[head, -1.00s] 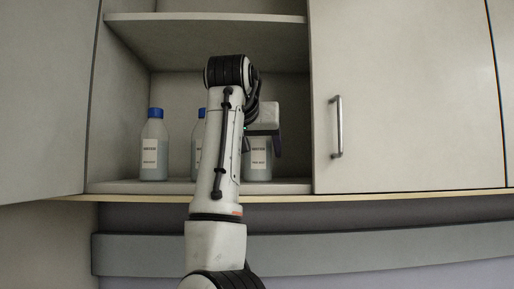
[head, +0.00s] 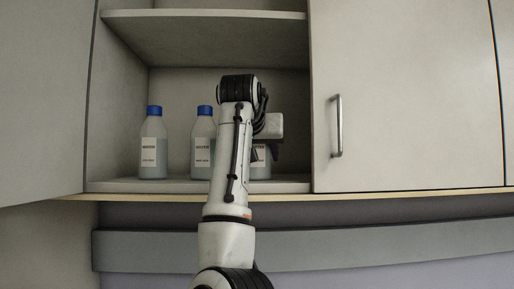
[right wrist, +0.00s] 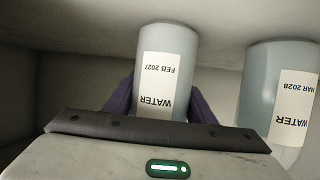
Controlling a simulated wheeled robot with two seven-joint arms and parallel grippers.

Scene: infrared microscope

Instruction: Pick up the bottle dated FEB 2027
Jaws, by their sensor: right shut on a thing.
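The bottle dated FEB 2027 (right wrist: 162,85) is in the middle of the right wrist view, its label upside down there. In the head view it is the rightmost bottle (head: 262,170) in the open cupboard, mostly hidden by my right arm, with its base at the shelf. My right gripper (right wrist: 160,104) has one dark finger on each side of this bottle and is shut on it. In the head view the right gripper (head: 265,152) shows partly behind the arm. My left gripper is not in view.
A bottle dated MAR 2028 (right wrist: 292,95) stands close beside the held one; in the head view it is the middle bottle (head: 202,145). Another blue-capped bottle (head: 153,145) stands left. An upper shelf (head: 205,18) is above. A closed door (head: 400,100) borders the right.

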